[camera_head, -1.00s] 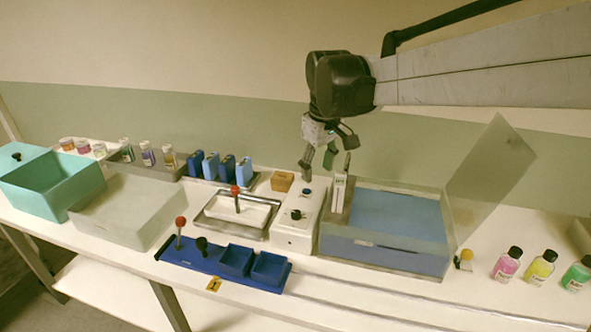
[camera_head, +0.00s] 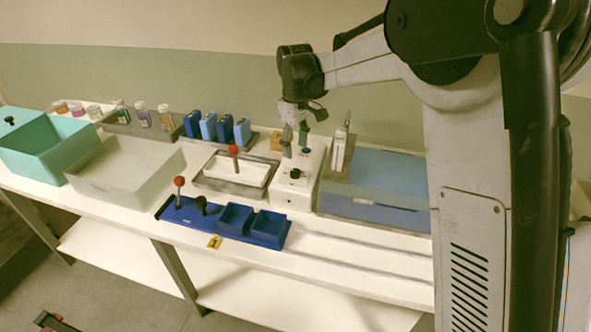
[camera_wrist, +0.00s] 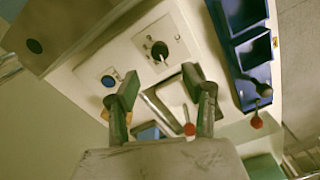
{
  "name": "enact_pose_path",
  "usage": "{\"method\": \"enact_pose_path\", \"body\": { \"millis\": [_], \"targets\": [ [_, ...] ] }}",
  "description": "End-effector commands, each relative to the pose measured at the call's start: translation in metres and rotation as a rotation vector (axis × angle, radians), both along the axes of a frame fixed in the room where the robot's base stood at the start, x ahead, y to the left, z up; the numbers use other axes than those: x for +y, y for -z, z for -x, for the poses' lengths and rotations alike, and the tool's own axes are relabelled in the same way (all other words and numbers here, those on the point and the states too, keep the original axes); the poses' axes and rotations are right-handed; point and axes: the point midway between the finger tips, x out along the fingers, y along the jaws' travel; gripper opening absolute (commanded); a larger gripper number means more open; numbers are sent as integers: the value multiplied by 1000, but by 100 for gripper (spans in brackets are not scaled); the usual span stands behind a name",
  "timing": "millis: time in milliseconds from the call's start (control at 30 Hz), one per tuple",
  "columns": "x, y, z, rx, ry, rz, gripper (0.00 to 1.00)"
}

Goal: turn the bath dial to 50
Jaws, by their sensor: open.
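The dial is a black knob (camera_head: 296,174) on top of a white control box (camera_head: 290,194), left of the clear-walled bath (camera_head: 375,210) with its blue inside. In the wrist view the dial (camera_wrist: 159,50) has a light pointer mark; its scale is too small to read. My gripper (camera_head: 295,146) is open and empty above the back part of the box. In the wrist view my two fingertips (camera_wrist: 160,82) are spread apart, with the dial ahead of them and not between them. A round blue button (camera_wrist: 109,81) lies beside the left fingertip.
A slim upright white device (camera_head: 340,152) stands at the bath's left edge. A blue rack (camera_head: 225,222) with a red-topped lever is in front.

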Motion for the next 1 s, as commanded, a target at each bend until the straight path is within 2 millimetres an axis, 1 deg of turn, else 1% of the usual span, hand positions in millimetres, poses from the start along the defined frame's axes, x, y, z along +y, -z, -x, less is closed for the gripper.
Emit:
{"method": "enact_pose_path", "body": {
  "millis": [33, 100, 300, 500, 700, 933, 1000],
  "targets": [
    [0, 11, 0, 0, 0, 0, 44],
    [0, 24, 0, 0, 0, 0, 44],
    [0, 59, 0, 0, 1, 0, 44],
    [0, 82, 0, 0, 1, 0, 44],
    [0, 89, 0, 0, 1, 0, 44],
    [0, 89, 0, 0, 1, 0, 44],
    [0, 89, 0, 0, 1, 0, 35]
  ]
}}
